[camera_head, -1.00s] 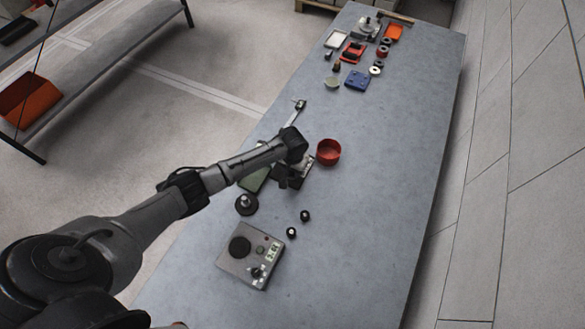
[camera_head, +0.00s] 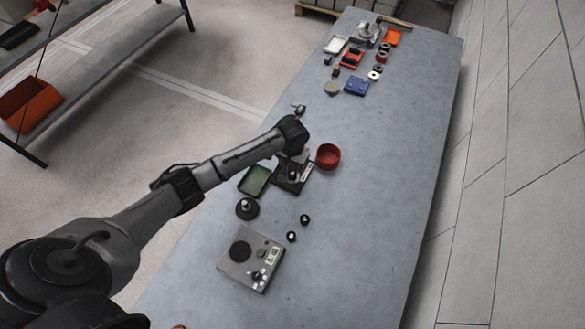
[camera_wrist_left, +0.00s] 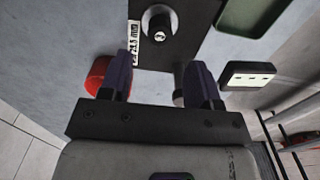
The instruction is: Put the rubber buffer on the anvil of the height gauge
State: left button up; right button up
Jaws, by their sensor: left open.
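The height gauge (camera_head: 284,184) stands mid-table, its black base carrying a white label. A black rubber buffer (camera_head: 293,174) with a silver stud sits upright on the base. In the left wrist view the buffer (camera_wrist_left: 159,28) stands on the black base (camera_wrist_left: 185,50), ahead of the fingers and apart from them. Whether it is centred on the anvil I cannot tell. My left gripper (camera_wrist_left: 160,78) is open and empty, over the far side of the gauge. In the head view the wrist hides most of it. Two more small black buffers (camera_head: 305,219) (camera_head: 291,236) lie nearer. My right gripper is not in view.
A red bowl (camera_head: 328,156) stands right of the gauge, a green tray (camera_head: 254,181) left. A round black object with a knob (camera_head: 247,208) and a grey instrument (camera_head: 250,260) are nearer. Several parts and trays fill the far end. The table's right side is clear.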

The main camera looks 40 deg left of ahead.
aim_at(292, 173)
pick_arm(q)
jog(key=shift+r, duration=2.4)
jog(key=s+d+f+m, duration=0.3)
jog(key=s+d+f, duration=0.2)
jog(key=s+d, duration=0.3)
jog(key=s+d+t, duration=0.1)
jog(key=s, duration=0.4)
jog(key=s+d+m, duration=0.1)
jog(key=s+d, duration=0.1)
jog(key=s, duration=0.2)
jog(key=s+d+t+h, duration=0.1)
jog(key=s, duration=0.4)
jog(key=shift+s+d+r+m+t, duration=0.25)
jog(key=shift+s+r+m+t, duration=0.05)
jog(key=shift+s+m, duration=0.1)
jog(key=s+a+r+t, duration=0.1)
jog(key=s+r, duration=0.3)
jog(key=s, duration=0.3)
jog(key=shift+s+a+y, duration=0.35)
jog(key=shift+s+y, duration=0.05)
